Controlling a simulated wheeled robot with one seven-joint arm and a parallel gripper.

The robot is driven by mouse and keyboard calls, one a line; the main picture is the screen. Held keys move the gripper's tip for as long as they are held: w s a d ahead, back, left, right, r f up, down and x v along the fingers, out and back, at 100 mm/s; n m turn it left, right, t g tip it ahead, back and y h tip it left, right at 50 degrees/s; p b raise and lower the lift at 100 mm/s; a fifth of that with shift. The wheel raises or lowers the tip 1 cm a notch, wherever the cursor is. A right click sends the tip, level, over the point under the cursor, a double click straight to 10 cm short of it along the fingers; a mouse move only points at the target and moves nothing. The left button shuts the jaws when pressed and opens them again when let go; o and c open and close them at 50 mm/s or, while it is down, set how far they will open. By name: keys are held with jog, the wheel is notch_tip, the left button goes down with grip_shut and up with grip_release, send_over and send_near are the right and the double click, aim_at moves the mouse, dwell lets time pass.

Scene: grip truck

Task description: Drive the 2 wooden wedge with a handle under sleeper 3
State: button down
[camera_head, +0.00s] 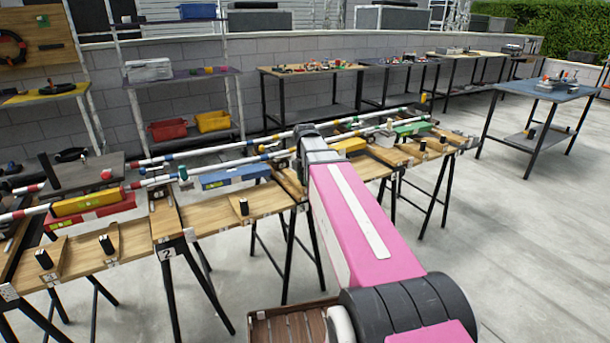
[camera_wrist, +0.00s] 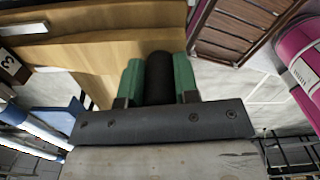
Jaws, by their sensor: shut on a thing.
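In the wrist view, my gripper (camera_wrist: 158,78) has green fingers closed on the black handle (camera_wrist: 158,70) of a wooden wedge. Pale wood (camera_wrist: 110,45) shows beyond the fingers; where wedge and bench wood part cannot be told. A plate marked 3 (camera_wrist: 9,68) shows at the left. In the head view, my pink arm reaches to sleeper 3 (camera_head: 289,183) and hides the fingers and held wedge. Another wedge with a black handle (camera_head: 244,206) lies on the wooden ledge between sleeper 2 (camera_head: 164,218) and sleeper 3. Whether the held wedge touches the sleeper is hidden.
Banded white tubes (camera_head: 215,152) run along the trestles. More handled wedges (camera_head: 106,245) lie at the left. A blue table (camera_head: 545,92) stands right; the floor between is clear.

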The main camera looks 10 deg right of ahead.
aim_at(289, 172)
jog(key=shift+f, duration=0.25)
jog(key=shift+w+a+f, duration=0.1)
jog(key=shift+w+a, duration=0.55)
jog(key=shift+w, duration=1.4)
jog(key=shift+w+a+r, duration=0.1)
jog(key=shift+w+a, duration=0.6)
jog(key=shift+w, duration=1.4)
jog(key=shift+w+a+f, duration=0.1)
jog(key=shift+w+a, duration=0.55)
jog(key=shift+w, duration=1.4)
jog(key=c, duration=0.8)
grip_release()
notch_tip(289, 172, up, 11)
jog(key=shift+f, duration=0.1)
jog(key=shift+r, duration=2)
